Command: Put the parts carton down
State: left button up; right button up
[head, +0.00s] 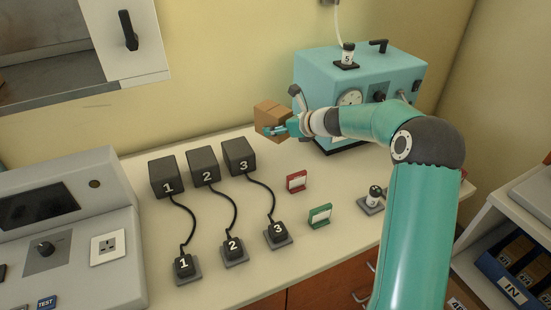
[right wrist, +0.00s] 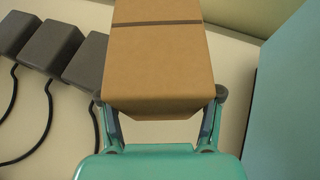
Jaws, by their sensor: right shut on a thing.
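The parts carton (head: 271,117) is a small brown box with a darker tape strip. My right gripper (head: 279,130) is shut on it near the back of the bench, to the right of the box numbered 3. In the right wrist view the carton (right wrist: 158,60) sits between the two fingers of my right gripper (right wrist: 160,112). The gripper hides part of its near side. I cannot tell whether the carton touches the bench top (head: 228,271). My left gripper is not in view.
Grey boxes 1 (head: 168,175), 2 (head: 203,166) and 3 (head: 239,157) have cables to numbered plugs. A teal incubator (head: 400,72) stands to the right. Red (head: 297,181) and green (head: 320,215) card holders stand in front. Some bench between box 3 and the incubator is bare.

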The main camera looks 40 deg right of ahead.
aim_at(278, 159)
notch_tip(278, 159, down, 9)
jog(key=shift+s+f+b, duration=0.1)
jog(key=shift+b, duration=1.1)
jog(key=o, duration=1.5)
jog(key=v, duration=1.2)
jog(key=shift+r, duration=0.2)
